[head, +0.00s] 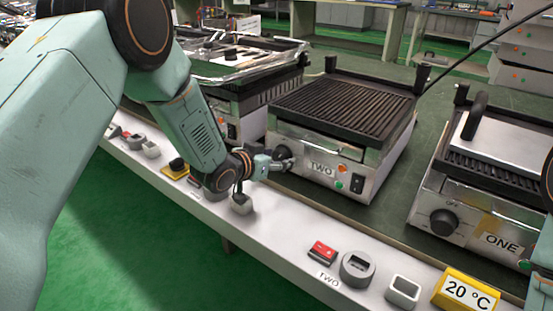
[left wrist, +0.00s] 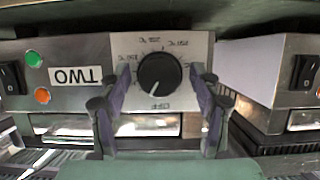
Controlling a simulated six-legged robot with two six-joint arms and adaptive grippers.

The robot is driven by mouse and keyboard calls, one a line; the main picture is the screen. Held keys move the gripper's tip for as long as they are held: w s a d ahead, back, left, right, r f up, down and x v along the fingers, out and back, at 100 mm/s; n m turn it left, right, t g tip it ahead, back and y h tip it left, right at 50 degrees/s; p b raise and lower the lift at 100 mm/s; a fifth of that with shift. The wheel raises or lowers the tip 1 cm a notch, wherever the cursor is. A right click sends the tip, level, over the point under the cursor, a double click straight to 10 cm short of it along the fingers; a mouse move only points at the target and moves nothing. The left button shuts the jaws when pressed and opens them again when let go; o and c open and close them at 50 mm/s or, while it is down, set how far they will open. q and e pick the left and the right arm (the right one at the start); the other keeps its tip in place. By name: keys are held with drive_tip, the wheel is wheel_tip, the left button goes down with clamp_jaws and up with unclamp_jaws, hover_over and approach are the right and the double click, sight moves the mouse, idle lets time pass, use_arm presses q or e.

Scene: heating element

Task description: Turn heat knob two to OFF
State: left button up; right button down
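Heat knob two is a round black dial on the front of the grill marked TWO (head: 345,115). In the left wrist view, which is upside down, the knob (left wrist: 160,72) sits on a pale scale plate. Its white mark points down and slightly left, close to the label that seems to read OFF (left wrist: 160,105). My left gripper (head: 283,161) is at the knob, with its two fingers (left wrist: 160,82) on either side. Gaps show between fingers and knob, so it looks open around it. In the head view the gripper partly hides the knob. My right gripper is out of view.
Grill ONE (head: 465,185) with its own black knob stands at right, and another grill (head: 235,65) at left. A red switch (head: 322,252), a grey round socket (head: 357,268) and a yellow 20 °C display (head: 466,292) line the white front ledge.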

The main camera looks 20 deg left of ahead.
use_arm(q)
drive_tip(key=c, duration=1)
drive_tip(key=shift+r+n+h+p, duration=0.1)
drive_tip(key=shift+n+h+p, duration=0.35)
drive_tip(key=shift+p, duration=0.6)
drive_tip(key=shift+n+g+h+p, duration=0.25)
drive_tip(key=shift+n+g+p, duration=0.05)
drive_tip(key=shift+n+p, duration=0.3)
drive_tip(key=shift+n+h+p, duration=0.6)
drive_tip(key=shift+n+p, duration=0.2)
drive_tip(key=shift+n, duration=0.15)
